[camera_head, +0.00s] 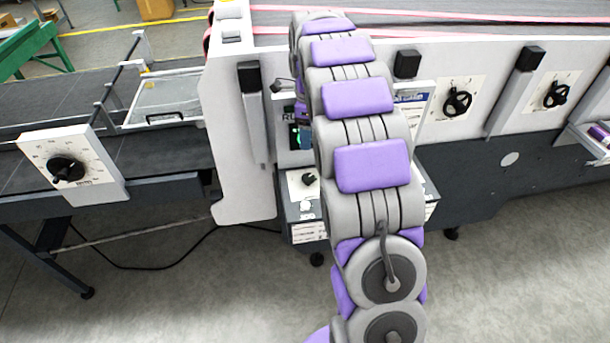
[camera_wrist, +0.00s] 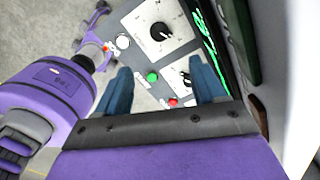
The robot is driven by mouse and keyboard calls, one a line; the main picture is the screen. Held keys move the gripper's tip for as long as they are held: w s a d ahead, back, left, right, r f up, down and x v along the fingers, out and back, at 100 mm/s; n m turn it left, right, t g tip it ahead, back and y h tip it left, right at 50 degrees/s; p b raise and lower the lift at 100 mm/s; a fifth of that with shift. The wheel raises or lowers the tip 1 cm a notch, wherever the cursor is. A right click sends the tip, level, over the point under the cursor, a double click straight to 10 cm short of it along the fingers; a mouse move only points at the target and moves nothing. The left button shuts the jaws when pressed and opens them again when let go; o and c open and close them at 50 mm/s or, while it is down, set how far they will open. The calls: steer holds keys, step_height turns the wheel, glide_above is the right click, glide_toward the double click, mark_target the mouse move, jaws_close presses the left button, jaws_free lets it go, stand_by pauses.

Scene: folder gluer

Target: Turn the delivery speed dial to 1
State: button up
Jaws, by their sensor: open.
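A black dial (camera_head: 66,170) on a white plate with a printed scale is on the conveyor side at the left of the head view. A second black dial (camera_wrist: 160,32) on a white scale plate is on a grey control panel in the wrist view. A smaller dial (camera_wrist: 186,79) is below it, partly covered by a finger. I cannot read which is labelled delivery speed. My gripper (camera_wrist: 160,66) is open and empty, its two blue fingers apart, facing the panel. No finger visibly grips a dial. In the head view my arm hides the gripper and part of the panel.
Green (camera_wrist: 152,77) and red (camera_wrist: 173,102) buttons sit near the dials. A lit screen (camera_wrist: 208,40) is beside the panel. Black handwheels (camera_head: 458,101) are on the machine's side at right. Open floor (camera_head: 500,270) lies in front.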

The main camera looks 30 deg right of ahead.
mark_target(308, 177)
step_height(308, 177, down, 16)
steer(key=shift+f+b, duration=0.25)
steer(key=shift+b, duration=0.7)
steer(key=shift+c, duration=0.2)
steer(key=shift+r, duration=0.1)
steer(key=c, duration=1)
